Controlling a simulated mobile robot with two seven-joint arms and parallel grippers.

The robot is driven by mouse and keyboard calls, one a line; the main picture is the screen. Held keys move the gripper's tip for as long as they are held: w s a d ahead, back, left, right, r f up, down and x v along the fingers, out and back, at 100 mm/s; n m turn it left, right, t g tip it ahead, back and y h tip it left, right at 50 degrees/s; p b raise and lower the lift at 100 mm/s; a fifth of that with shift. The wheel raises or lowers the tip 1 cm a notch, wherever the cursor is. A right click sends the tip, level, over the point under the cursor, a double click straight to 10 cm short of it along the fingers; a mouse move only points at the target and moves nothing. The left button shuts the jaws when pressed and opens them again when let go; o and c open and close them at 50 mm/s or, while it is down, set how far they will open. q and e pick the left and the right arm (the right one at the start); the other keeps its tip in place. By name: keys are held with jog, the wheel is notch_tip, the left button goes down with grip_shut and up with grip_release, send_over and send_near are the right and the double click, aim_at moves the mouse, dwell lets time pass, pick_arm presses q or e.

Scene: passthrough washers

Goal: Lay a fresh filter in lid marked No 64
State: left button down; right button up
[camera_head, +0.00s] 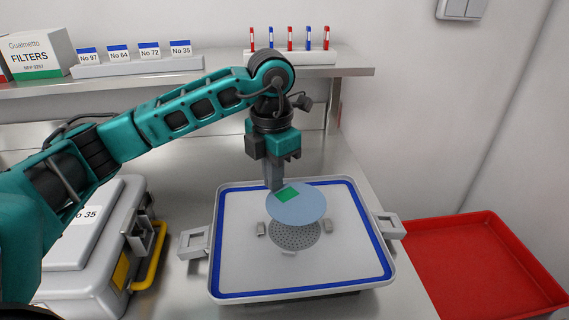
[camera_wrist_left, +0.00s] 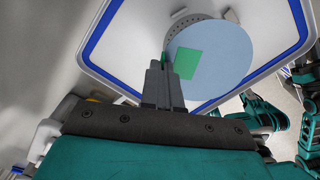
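A lid (camera_head: 238,262) lies inner side up on the worktop, with a blue seal around its rim. A perforated round plate (camera_head: 294,236) with small clips around it sits at its middle. No number shows on this lid. My left gripper (camera_head: 277,188) is shut on the green tab of a pale blue round filter (camera_head: 305,207). The filter appears to hang above the plate and hides its far part. In the left wrist view, the filter (camera_wrist_left: 225,55) extends right of the fingertips (camera_wrist_left: 164,65). Parts of my right arm show there at the right, but its fingers are not clear.
A case (camera_head: 90,245) marked No 35 with a yellow handle stands at the left. A red tray (camera_head: 480,265) lies at the right. The shelf behind holds a filter box (camera_head: 38,52), a holder with number cards (camera_head: 140,64) and a rack of pens (camera_head: 290,56).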

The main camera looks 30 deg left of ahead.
aim_at(273, 196)
pick_arm(q)
jog(key=shift+s+f+b, duration=0.2)
jog(key=shift+f+b, duration=0.2)
jog(key=shift+f, duration=0.2)
jog(key=shift+f+b, duration=1.05)
jog(key=shift+f, duration=0.6)
jog(key=shift+f, duration=0.15)
jog(key=shift+f+b, duration=0.4)
jog(key=shift+b, duration=0.1)
jog(key=shift+f+b, duration=0.4)
jog(key=shift+f, duration=0.15)
jog(key=c, duration=1.8)
grip_release()
jog(key=o, duration=0.5)
